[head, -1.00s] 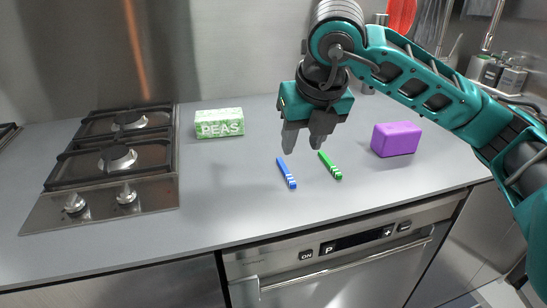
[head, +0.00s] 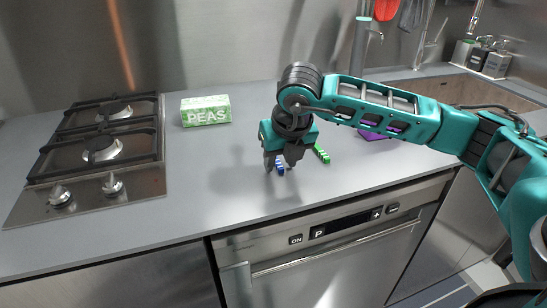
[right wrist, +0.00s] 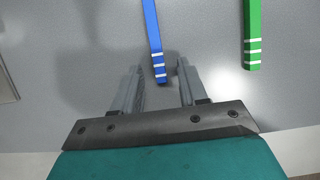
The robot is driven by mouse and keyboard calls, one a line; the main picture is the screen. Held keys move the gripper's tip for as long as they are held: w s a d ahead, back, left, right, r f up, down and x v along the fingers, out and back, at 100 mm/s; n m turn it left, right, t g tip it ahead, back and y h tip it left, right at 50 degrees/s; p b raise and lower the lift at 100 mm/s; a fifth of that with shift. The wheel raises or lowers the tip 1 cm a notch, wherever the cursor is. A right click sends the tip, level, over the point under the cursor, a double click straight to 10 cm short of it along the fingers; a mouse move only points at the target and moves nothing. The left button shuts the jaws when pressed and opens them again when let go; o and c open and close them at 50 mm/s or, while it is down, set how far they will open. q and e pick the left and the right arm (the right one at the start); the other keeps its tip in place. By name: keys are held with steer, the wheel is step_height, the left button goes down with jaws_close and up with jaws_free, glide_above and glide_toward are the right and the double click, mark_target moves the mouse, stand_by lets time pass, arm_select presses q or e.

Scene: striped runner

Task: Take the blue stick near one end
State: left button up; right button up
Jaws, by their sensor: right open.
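The blue stick (right wrist: 153,38) with white bands near one end lies on the grey counter. In the head view the blue stick (head: 280,168) is mostly hidden behind my right gripper (head: 281,167). In the right wrist view my right gripper (right wrist: 158,80) is open, and the stick's banded end lies between its fingertips, not gripped. Whether the fingers are at counter height I cannot tell. The green stick (right wrist: 252,38), also white-banded, lies to the right, apart from the fingers; it also shows in the head view (head: 322,154). My left gripper is not in view.
A green PEAS box (head: 206,111) stands at the back left of the sticks. A purple block (head: 372,135) is mostly hidden behind my right arm. A gas hob (head: 97,150) is at the left. The counter between hob and sticks is clear.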

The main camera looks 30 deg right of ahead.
steer(key=shift+f, duration=0.1)
jaws_close()
stand_by(0.3)
stand_by(0.4)
arm_select(q)
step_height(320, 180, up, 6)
steer(key=p, duration=0.7)
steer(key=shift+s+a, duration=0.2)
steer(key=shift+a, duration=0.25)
arm_select(e)
step_height(320, 180, up, 26)
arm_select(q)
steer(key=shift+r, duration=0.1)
